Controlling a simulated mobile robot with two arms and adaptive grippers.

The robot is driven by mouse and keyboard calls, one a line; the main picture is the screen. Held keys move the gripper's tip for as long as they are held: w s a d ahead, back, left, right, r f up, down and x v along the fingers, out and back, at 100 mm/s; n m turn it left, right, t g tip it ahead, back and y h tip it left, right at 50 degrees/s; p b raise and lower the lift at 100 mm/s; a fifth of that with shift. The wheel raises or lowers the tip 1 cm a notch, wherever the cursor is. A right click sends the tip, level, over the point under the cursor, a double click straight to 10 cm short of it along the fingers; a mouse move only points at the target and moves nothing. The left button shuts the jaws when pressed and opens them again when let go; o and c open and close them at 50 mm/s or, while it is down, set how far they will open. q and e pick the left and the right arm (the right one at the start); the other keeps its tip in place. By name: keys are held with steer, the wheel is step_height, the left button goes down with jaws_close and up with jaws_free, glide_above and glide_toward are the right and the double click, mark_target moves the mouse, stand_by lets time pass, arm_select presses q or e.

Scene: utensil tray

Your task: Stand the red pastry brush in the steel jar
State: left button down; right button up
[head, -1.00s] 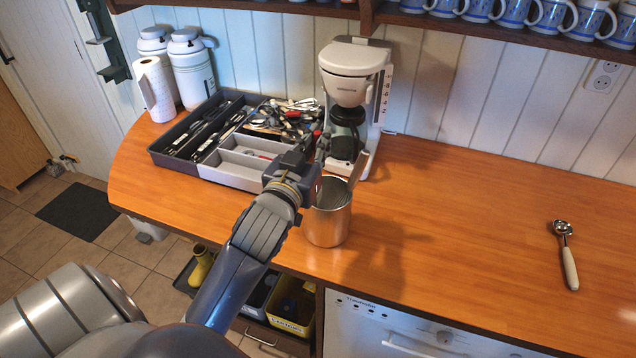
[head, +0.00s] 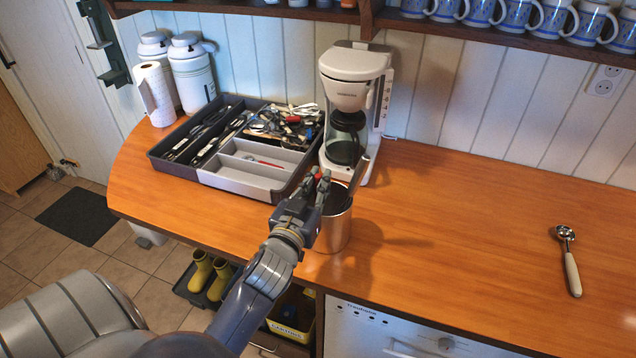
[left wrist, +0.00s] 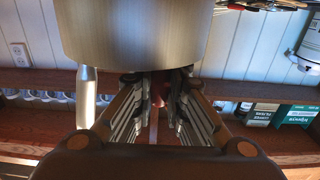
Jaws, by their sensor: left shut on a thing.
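The steel jar (head: 336,230) stands upright on the counter in front of the coffee maker, with a grey utensil (head: 358,174) leaning in it. My left gripper (head: 322,181) is at the jar's left rim, partly covering its mouth. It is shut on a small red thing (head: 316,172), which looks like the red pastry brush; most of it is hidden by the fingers. In the left wrist view the red part (left wrist: 158,92) shows between the fingers, close to the jar wall (left wrist: 135,35). I cannot tell whether any of the brush is inside the jar. My right gripper is out of view.
The utensil tray (head: 250,180), full of cutlery, lies left of the jar. The coffee maker (head: 352,95) stands just behind the jar. A scoop with a pale handle (head: 572,272) lies far right. The counter (head: 460,235) between jar and scoop is clear.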

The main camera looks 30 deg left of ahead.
arm_select(q)
steer(key=c, duration=1.6)
jaws_free()
steer(key=shift+f, duration=0.1)
steer(key=b+v, duration=0.2)
steer(key=v, duration=1)
